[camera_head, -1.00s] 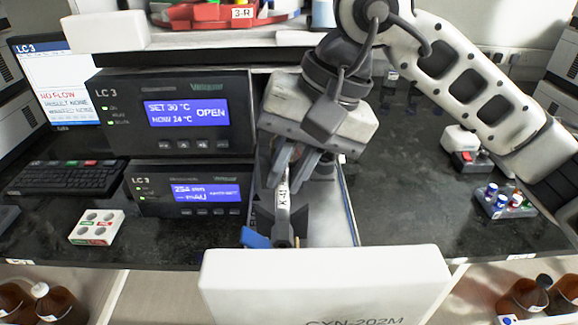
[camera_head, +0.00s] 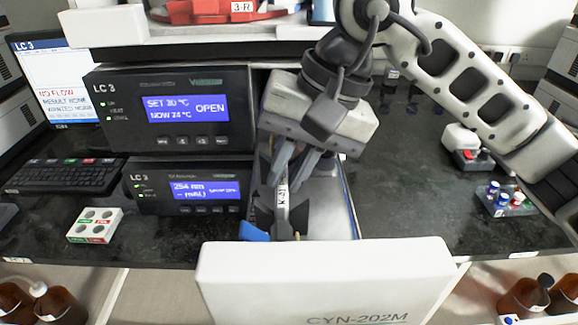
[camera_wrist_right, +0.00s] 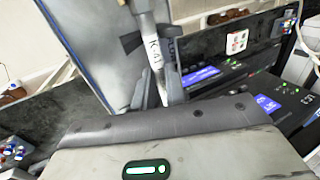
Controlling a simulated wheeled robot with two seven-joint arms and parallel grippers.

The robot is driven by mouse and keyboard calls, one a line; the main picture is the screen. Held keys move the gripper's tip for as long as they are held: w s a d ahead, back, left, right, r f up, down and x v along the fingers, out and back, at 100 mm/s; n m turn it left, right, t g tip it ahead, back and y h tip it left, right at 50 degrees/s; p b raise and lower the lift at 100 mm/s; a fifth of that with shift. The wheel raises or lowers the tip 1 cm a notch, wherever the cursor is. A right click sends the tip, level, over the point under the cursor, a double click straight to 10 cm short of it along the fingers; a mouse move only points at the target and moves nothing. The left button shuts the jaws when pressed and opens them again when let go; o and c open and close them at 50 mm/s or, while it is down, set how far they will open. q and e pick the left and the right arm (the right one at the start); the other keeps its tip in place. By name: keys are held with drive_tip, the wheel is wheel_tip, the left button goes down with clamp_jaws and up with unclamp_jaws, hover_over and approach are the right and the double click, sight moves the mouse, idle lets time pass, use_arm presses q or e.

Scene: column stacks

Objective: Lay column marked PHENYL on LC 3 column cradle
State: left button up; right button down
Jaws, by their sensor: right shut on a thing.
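My right gripper (camera_head: 290,183) is shut on a slim metal column (camera_head: 282,200) whose white tag seems to read K-41. The column also shows between the fingers in the right wrist view (camera_wrist_right: 154,52). The word PHENYL is not readable on it. It is held over a narrow open tray (camera_head: 325,208) beside the LC 3 units. A dark forked holder (camera_head: 294,218), seemingly the column cradle, is at the column's near end. I cannot tell whether they touch. A blue piece (camera_head: 254,232) lies at the holder's left. My left gripper is not in view.
The LC 3 oven unit (camera_head: 170,112), reading OPEN, and a detector unit (camera_head: 190,186) stand close on the left. A white panel (camera_head: 325,275) marked CYN-202M closes the tray's front. A white vial block (camera_head: 95,226) is at left. Open bench (camera_head: 410,200) lies to the right.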

drive_tip(key=shift+f, duration=0.2)
drive_tip(key=c, duration=1.3)
unclamp_jaws()
drive_tip(key=shift+c, duration=0.2)
